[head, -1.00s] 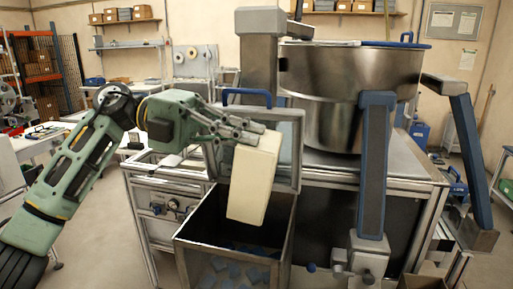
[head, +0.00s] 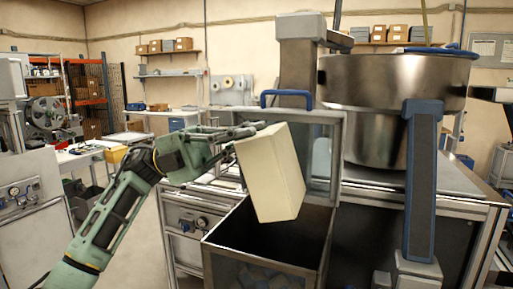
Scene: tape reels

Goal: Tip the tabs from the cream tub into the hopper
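The cream tub (head: 270,172) is in the middle of the head view, steeply tilted, with its lower end over the open top of the metal hopper (head: 258,259). My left gripper (head: 250,131) is shut on the tub at its upper end. The tub's mouth faces away, so I cannot see whether tabs are inside it. No tabs are seen falling. My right gripper is not in view.
Behind the hopper stands a framed clear panel with a blue handle (head: 284,95). A large steel bowl (head: 385,105) sits on the machine at right, with a blue-grey post (head: 422,185) before it. Open floor lies at left.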

